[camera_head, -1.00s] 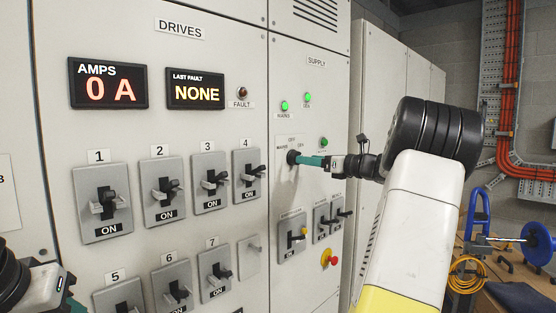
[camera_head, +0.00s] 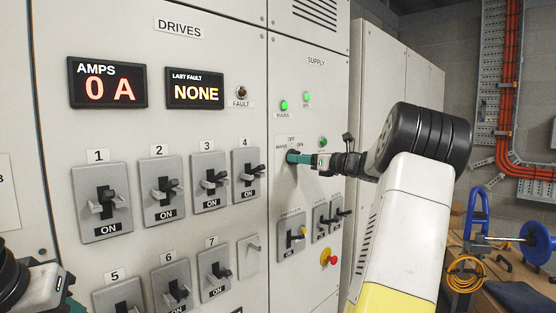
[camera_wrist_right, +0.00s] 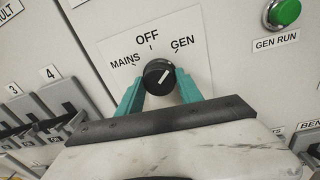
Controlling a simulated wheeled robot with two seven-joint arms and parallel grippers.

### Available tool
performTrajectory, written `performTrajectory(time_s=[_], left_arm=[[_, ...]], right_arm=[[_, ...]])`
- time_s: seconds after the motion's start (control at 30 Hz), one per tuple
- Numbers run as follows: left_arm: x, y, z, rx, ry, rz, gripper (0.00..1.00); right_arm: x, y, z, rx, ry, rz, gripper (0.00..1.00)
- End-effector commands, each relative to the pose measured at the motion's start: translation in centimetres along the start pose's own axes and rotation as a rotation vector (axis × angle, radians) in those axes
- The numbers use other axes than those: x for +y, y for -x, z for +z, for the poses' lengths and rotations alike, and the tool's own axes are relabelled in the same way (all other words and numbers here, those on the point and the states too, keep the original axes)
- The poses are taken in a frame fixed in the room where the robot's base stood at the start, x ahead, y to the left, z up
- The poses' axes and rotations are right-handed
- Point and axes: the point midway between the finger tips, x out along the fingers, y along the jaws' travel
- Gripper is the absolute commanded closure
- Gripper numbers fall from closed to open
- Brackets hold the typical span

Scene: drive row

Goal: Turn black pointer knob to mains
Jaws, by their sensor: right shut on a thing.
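The black pointer knob (camera_wrist_right: 158,76) sits on the supply panel below a label with MAINS at left, OFF at top and GEN at right. Its white line points up and right, toward GEN. In the head view the knob (camera_head: 291,156) is mostly hidden by my right gripper (camera_head: 299,158). In the wrist view the teal fingers of my right gripper (camera_wrist_right: 160,86) are shut on the knob, one on each side. My left gripper (camera_head: 68,300) is only partly in view at the bottom left, and its jaws cannot be made out.
A green GEN RUN button (camera_wrist_right: 284,12) is up and right of the knob. Switch handles 3 and 4 (camera_head: 248,168) are to its left. A red stop button (camera_head: 333,259) and breaker levers (camera_head: 292,237) are below. A workbench (camera_head: 500,280) stands at right.

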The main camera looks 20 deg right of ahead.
Motion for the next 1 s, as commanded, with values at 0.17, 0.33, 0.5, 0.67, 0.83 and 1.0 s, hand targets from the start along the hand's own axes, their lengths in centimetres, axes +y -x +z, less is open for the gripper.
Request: performTrajectory(time_s=[0.17, 0.33, 0.5, 0.67, 0.83, 1.0], left_arm=[[0.00, 0.00, 0.00, 0.000, 0.000, 0.000, 0.64], [0.00, 0.00, 0.00, 0.000, 0.000, 0.000, 0.64], [0.00, 0.00, 0.00, 0.000, 0.000, 0.000, 0.64], [0.00, 0.00, 0.00, 0.000, 0.000, 0.000, 0.64], [0.00, 0.00, 0.00, 0.000, 0.000, 0.000, 0.64], [0.00, 0.00, 0.00, 0.000, 0.000, 0.000, 0.64]], right_arm=[[0.02, 0.01, 0.00, 0.002, 0.018, 0.000, 0.98], [0.02, 0.01, 0.01, 0.006, 0.083, 0.000, 0.98], [0.05, -0.02, 0.02, 0.014, 0.200, 0.000, 0.98], [0.05, 0.00, 0.05, 0.024, 0.345, -0.001, 0.98], [0.07, 0.01, 0.09, 0.035, 0.507, -0.002, 0.98], [0.10, 0.00, 0.11, 0.045, 0.668, -0.002, 0.98]])
